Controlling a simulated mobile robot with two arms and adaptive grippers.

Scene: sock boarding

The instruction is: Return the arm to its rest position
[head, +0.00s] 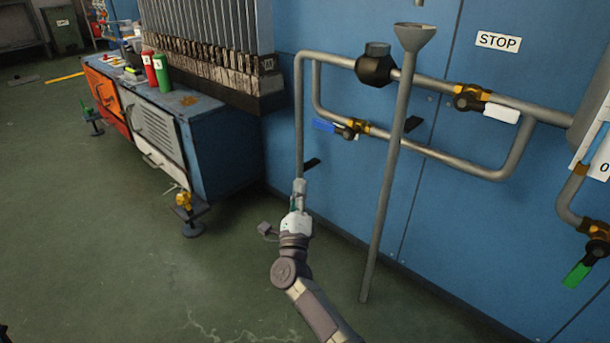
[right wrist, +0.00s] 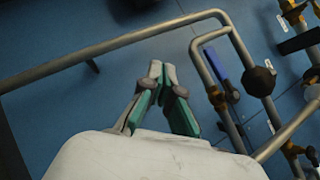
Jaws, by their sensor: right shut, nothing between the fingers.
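My right gripper (head: 299,190) is in the middle of the head view, its arm coming up from the bottom. It points toward the blue wall, in front of the vertical grey pipe on the left of the pipework. In the right wrist view the gripper (right wrist: 159,72) has its fingertips together with nothing between them. The green inner pads show below the tips. The blue-handled valve (right wrist: 221,60) is to the right of the fingers in that view. It also shows in the head view (head: 335,128), above and right of the gripper. My left gripper is not in view.
Grey pipes (head: 299,110) run along the blue wall (head: 460,230). A funnel pipe (head: 385,200) stands right of my arm. White-handled (head: 500,113) and green-handled (head: 578,274) valves are further right. A workbench (head: 225,150) with red (head: 150,70) and green (head: 162,72) bottles is left. Open floor (head: 90,250) lies lower left.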

